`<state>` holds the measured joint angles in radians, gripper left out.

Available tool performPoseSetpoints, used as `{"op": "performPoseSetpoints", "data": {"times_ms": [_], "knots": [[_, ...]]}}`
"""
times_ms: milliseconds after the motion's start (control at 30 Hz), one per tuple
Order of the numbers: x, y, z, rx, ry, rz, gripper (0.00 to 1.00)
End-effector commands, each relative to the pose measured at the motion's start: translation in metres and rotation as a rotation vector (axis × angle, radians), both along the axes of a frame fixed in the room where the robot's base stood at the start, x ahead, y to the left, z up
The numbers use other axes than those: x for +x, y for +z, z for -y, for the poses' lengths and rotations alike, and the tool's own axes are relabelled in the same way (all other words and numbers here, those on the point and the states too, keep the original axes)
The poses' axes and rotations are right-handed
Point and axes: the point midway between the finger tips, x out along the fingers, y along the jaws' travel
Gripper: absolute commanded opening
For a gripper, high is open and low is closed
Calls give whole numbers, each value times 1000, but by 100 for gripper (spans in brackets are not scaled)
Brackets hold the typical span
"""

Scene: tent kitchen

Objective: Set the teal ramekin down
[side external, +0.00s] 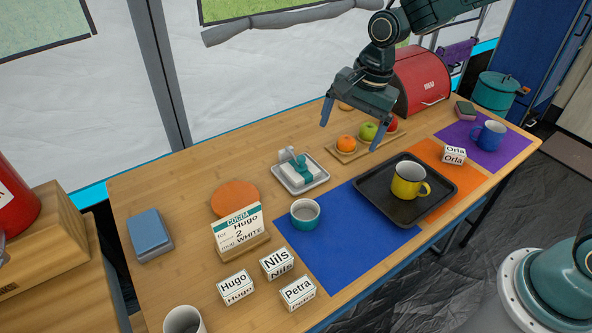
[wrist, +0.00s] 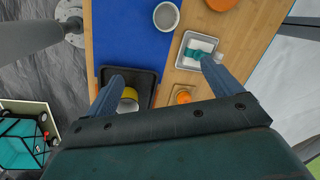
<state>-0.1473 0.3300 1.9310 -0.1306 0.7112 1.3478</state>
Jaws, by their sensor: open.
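The teal ramekin (side external: 305,217) stands upright at the edge of the blue mat (side external: 335,255), near the mat's left corner. Its pale inside looks empty. In the wrist view the ramekin (wrist: 166,16) is at the top, beyond my fingertips. My gripper (side external: 348,138) is open and empty, raised above the back of the table near the fruit board. It is apart from the ramekin, up and to its right in the side view. Both fingers of my gripper (wrist: 162,70) show spread in the wrist view with nothing between them.
A black tray (side external: 375,198) with a yellow mug (side external: 409,181) lies right of the ramekin. A soap dish (side external: 300,187) with a teal-handled brush is behind it. A cocoa order card (side external: 240,230) and name blocks (side external: 277,263) are left and in front. A fruit board (side external: 350,153) is below my gripper.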

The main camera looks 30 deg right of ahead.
Motion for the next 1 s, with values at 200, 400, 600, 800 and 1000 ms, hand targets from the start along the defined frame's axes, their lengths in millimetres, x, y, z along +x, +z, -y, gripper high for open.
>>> {"op": "performPoseSetpoints", "data": {"times_ms": [200, 400, 600, 800, 1000], "knots": [[-37, 49, 22, -50, 180, 89, 90], [-75, 82, 39, -108, 348, 160, 90], [-117, 106, 55, -175, 511, 225, 90], [-160, 120, 69, -252, 669, 281, 90], [-202, 125, 80, -338, 826, 331, 90]]}}
